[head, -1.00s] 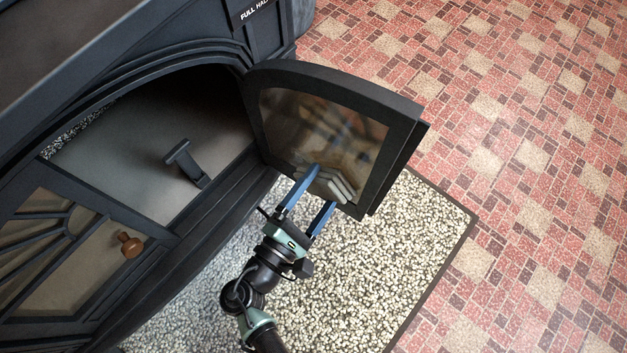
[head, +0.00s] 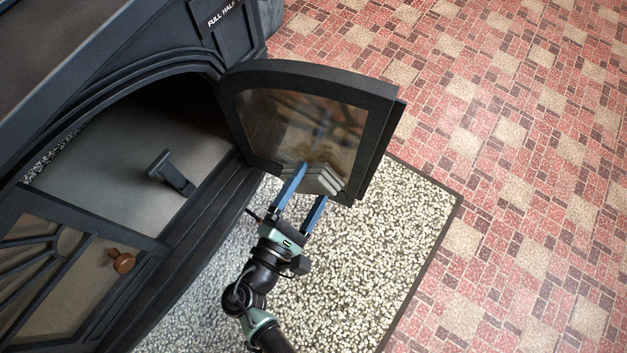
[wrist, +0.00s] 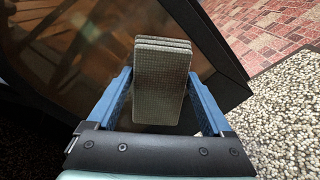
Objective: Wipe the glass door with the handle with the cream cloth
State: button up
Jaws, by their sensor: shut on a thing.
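My gripper (head: 308,184) is shut on the cream cloth (head: 318,178), a folded, layered pad that looks greyish here. In the wrist view the cloth (wrist: 162,85) stands between the blue fingers of my gripper (wrist: 165,100). The cloth is at the lower part of the open right glass door (head: 296,122), against or very near its pane; exact contact is unclear. No handle shows on this door's visible face. The left glass door (head: 70,285) has a round wooden knob (head: 122,261) and stands in the stove's front.
The dark stove (head: 110,60) has an open firebox with a black lever-like piece (head: 170,172) inside. A pebbled hearth pad (head: 385,255) lies below the open door. The red tiled floor (head: 520,150) to the right is clear.

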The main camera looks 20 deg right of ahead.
aim_at(277, 150)
jog(key=shift+w+a+r+b, duration=0.1)
jog(key=shift+w+a+b, duration=0.45)
jog(key=shift+w+a, duration=1.1)
jog(key=shift+w+a+r+b, duration=0.1)
jog(key=shift+w+a+b, duration=0.4)
jog(key=shift+w+a, duration=1.15)
jog(key=shift+w+d, duration=0.15)
jog(key=shift+d, duration=0.05)
jog(key=v, duration=0.6)
jog(key=shift+p, duration=0.4)
jog(key=shift+v, duration=1.6)
jog(key=shift+d+p, duration=0.2)
jog(key=shift+p, duration=0.2)
